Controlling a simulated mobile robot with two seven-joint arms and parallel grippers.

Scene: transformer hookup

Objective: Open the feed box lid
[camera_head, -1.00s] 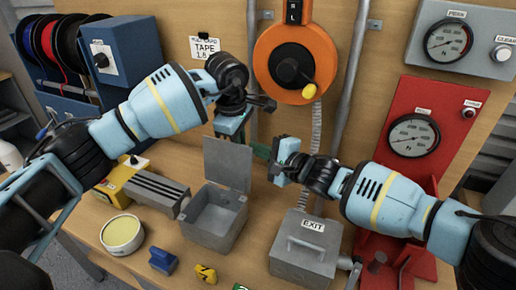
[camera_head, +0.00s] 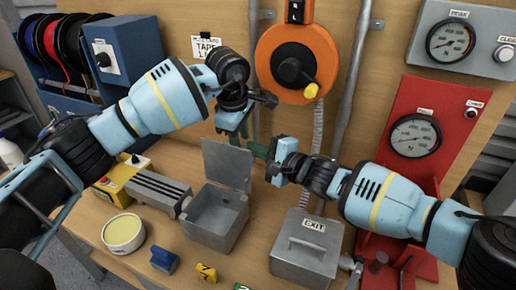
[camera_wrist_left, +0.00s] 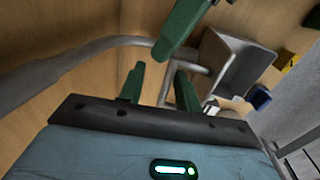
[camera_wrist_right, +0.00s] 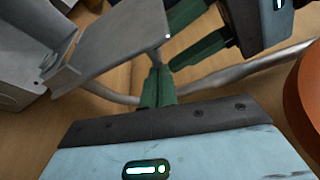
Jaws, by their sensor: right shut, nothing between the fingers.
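A grey open box (camera_head: 214,216), with no readable label, stands mid-bench. Its lid (camera_head: 228,165) is raised, standing about upright at the back. The lid also shows in the right wrist view (camera_wrist_right: 125,40). My right gripper (camera_head: 260,151) is shut and empty, with its green fingertips close to the lid's upper right edge; I cannot tell whether they touch it. My left gripper (camera_wrist_left: 158,82) has its green fingers apart and empty, above and behind the lid. In the left wrist view the box (camera_wrist_left: 228,60) is beyond the fingers.
A closed grey EXIT box (camera_head: 305,250) with a handle stands to the right. A yellow device (camera_head: 118,182), a round tin (camera_head: 123,234) and small coloured blocks (camera_head: 164,260) lie left and front. Conduits and an orange reel (camera_head: 298,62) are behind the grippers.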

